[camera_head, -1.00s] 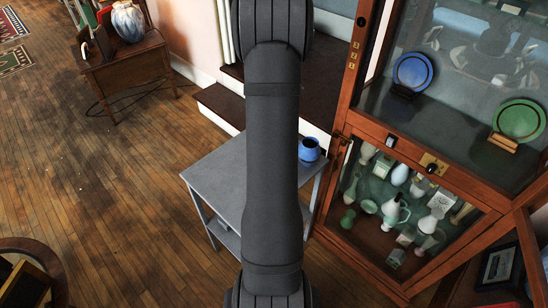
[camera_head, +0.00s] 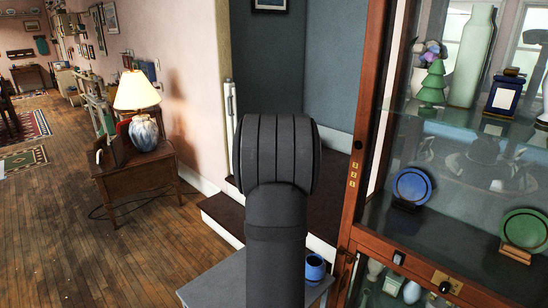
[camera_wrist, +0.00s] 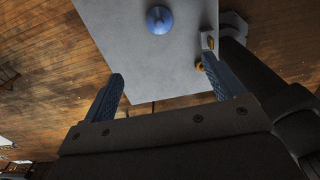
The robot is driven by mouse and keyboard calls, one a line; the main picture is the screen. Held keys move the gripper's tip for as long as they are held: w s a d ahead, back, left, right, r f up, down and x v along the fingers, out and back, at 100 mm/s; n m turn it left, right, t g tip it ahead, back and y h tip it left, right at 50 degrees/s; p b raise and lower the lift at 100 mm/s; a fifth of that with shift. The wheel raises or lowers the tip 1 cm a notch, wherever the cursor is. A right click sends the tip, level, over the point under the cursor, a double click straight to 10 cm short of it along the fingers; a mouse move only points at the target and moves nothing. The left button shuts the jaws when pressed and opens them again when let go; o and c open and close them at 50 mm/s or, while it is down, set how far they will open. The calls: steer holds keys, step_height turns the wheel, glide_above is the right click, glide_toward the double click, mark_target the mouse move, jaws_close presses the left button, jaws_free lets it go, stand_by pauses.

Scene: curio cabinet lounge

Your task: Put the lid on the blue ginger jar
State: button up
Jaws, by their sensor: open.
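The blue ginger jar (camera_head: 315,268) stands upright on the right side of a small grey table (camera_head: 215,283) in the head view; its top looks dark, like an open mouth. My arm covers the middle of the table in the head view, and the gripper is hidden there.
A tall glass cabinet (camera_head: 362,150) with plates and vases stands close on the right of the table. Dark steps (camera_head: 225,212) rise behind it. A wooden side table (camera_head: 140,185) with a lamp (camera_head: 140,105) is at the left. Open wooden floor lies left of the grey table.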

steer(key=f, duration=0.6)
steer(key=a+f+m, duration=0.1)
steer(key=f, duration=0.4)
steer(key=f+m+h, duration=0.1)
steer(key=f, duration=0.5)
steer(key=shift+s+a+f+t, duration=0.25)
steer(key=shift+s+f+t, duration=0.1)
steer(key=shift+t, duration=0.05)
steer(key=shift+w+d+f, duration=0.15)
steer(key=shift+d+f, duration=0.1)
steer(key=shift+f, duration=0.8)
steer(key=shift+w+d+f, duration=0.1)
steer(key=shift+d+f, duration=0.1)
steer(key=shift+f, duration=0.85)
steer(key=shift+w+d+f, duration=0.15)
steer(key=shift+d+f, duration=0.1)
steer(key=shift+f, duration=0.8)
steer(key=c, duration=1)
